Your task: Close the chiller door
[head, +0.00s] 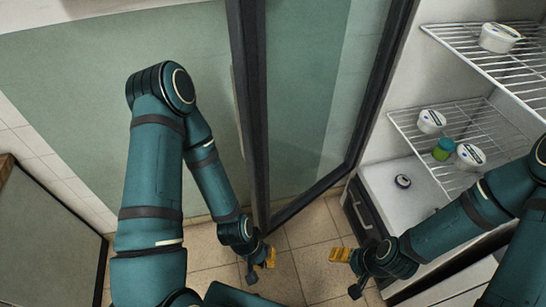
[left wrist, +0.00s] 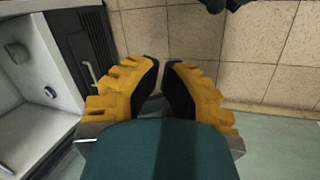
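The chiller door is a glass pane in a dark frame (head: 256,120) and stands open in the head view. It swings out to the left of the lit chiller interior (head: 400,75). My left gripper (head: 268,258) is low by the bottom outer corner of the door; contact cannot be told. In the left wrist view the yellow fingers of this gripper (left wrist: 161,65) come nearly together at the tips, with nothing seen between them. My right gripper (head: 338,254) is low in front of the chiller opening, right of the door's bottom corner. Its finger gap is too small to judge.
White tubs (head: 470,155) and a green-lidded jar (head: 443,149) are on wire shelves (head: 410,120) in the chiller. A small dark round item (head: 403,181) lies on the chiller's white floor. Tiled floor (head: 305,235) shows between my grippers. A dark-framed panel (head: 50,240) is at left.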

